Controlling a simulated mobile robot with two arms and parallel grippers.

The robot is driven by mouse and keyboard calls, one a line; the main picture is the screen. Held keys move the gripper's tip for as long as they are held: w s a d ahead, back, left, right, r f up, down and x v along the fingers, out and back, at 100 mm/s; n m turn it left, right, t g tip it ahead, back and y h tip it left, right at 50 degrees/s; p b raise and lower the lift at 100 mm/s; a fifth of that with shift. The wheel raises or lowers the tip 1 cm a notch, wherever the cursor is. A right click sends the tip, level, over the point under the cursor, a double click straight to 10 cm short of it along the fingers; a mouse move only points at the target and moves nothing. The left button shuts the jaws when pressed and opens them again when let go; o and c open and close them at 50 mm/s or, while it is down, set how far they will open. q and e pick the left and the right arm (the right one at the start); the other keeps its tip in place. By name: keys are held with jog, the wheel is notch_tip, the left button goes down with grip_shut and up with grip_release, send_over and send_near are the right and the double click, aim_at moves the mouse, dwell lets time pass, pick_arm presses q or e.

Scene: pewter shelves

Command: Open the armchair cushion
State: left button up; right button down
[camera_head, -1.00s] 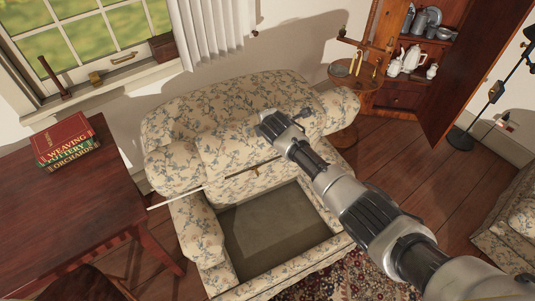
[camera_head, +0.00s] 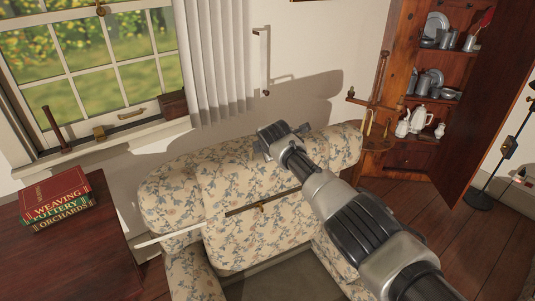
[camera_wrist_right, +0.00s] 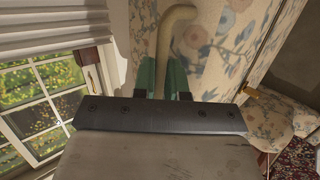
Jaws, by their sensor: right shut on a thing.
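The floral armchair (camera_head: 185,205) stands against the wall in the head view. Its cushion (camera_head: 265,235) is raised against the backrest, and the dark hollow of the seat (camera_head: 285,280) shows below. My right gripper (camera_head: 263,147) is at the top of the chair back. In the right wrist view, my right gripper (camera_wrist_right: 164,92) is shut on a beige curved strap or handle (camera_wrist_right: 172,35) beside floral fabric (camera_wrist_right: 222,45). What the strap joins is unclear. My left gripper is out of view.
A dark table (camera_head: 70,255) with books (camera_head: 58,200) stands at left. A small round table (camera_head: 375,141) and an open cabinet (camera_head: 440,75) are at right.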

jog(key=shift+a+f, duration=0.1)
dwell(0.3)
jog(key=c, duration=1.2)
grip_release()
jog(key=shift+o, duration=0.2)
jog(key=shift+s+r+p, duration=0.35)
jog(key=shift+r+p, duration=0.15)
jog(key=shift+p, duration=0.1)
jog(key=p+v, duration=0.1)
jog(key=v, duration=0.9)
jog(key=shift+f, duration=0.15)
